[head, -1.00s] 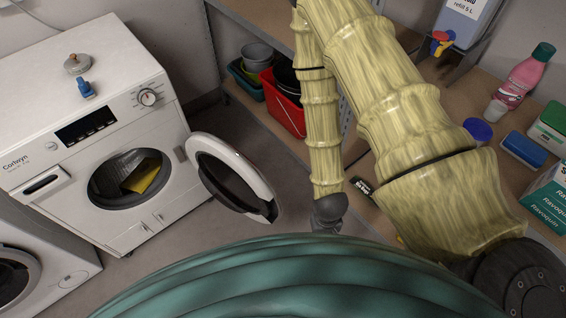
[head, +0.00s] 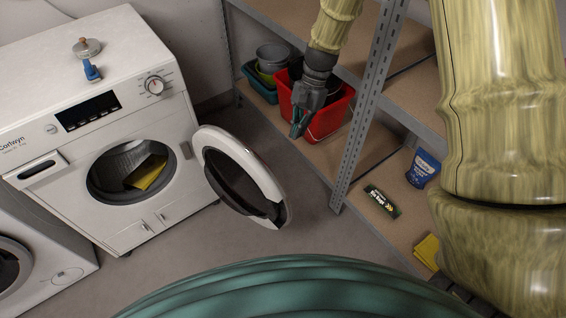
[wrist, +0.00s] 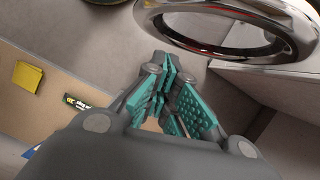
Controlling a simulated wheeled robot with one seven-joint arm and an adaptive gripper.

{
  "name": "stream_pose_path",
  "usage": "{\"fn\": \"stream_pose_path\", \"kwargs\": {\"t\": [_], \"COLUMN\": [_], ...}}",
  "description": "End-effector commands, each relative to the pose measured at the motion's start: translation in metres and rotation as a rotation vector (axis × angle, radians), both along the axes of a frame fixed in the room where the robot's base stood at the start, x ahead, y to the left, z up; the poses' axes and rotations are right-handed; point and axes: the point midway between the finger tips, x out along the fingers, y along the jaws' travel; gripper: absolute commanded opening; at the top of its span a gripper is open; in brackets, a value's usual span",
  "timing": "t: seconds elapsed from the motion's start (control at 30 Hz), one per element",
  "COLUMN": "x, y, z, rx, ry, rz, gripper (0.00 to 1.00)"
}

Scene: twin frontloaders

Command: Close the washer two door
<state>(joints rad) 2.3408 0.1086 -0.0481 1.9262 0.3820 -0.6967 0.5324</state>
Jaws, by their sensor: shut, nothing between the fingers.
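A white front-loading washer (head: 97,196) stands at the left of the head view. Its round door (head: 267,180) is swung wide open to the right on its hinge. A yellow cloth (head: 147,172) lies inside the drum. My gripper (head: 296,131) points down to the right of the door, apart from it, in front of the red bucket in the picture. Its teal fingers are together and empty. In the wrist view the door's shiny rim (wrist: 232,52) shows at the top, beyond my gripper (wrist: 166,72).
A second white machine (head: 28,262) stands at the lower left. Metal shelving with a grey upright (head: 362,120) runs along the right, holding a red bucket (head: 330,113), a blue pouch (head: 423,168) and a dark packet (head: 382,202). Floor (head: 290,236) between door and shelf is clear.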

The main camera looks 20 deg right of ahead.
Motion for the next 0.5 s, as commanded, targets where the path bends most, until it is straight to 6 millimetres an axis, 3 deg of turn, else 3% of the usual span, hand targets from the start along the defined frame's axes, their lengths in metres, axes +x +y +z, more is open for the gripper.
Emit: {"fn": "stream_pose_path", "kwargs": {"t": [0.17,0.5], "x": [-0.001,-0.013], "y": [0.004,0.021], "z": [-0.008,-0.059], "rx": [0.005,0.004], "ry": [0.005,0.006], "rz": [-0.005,-0.004], "gripper": [0.0,0.0]}}
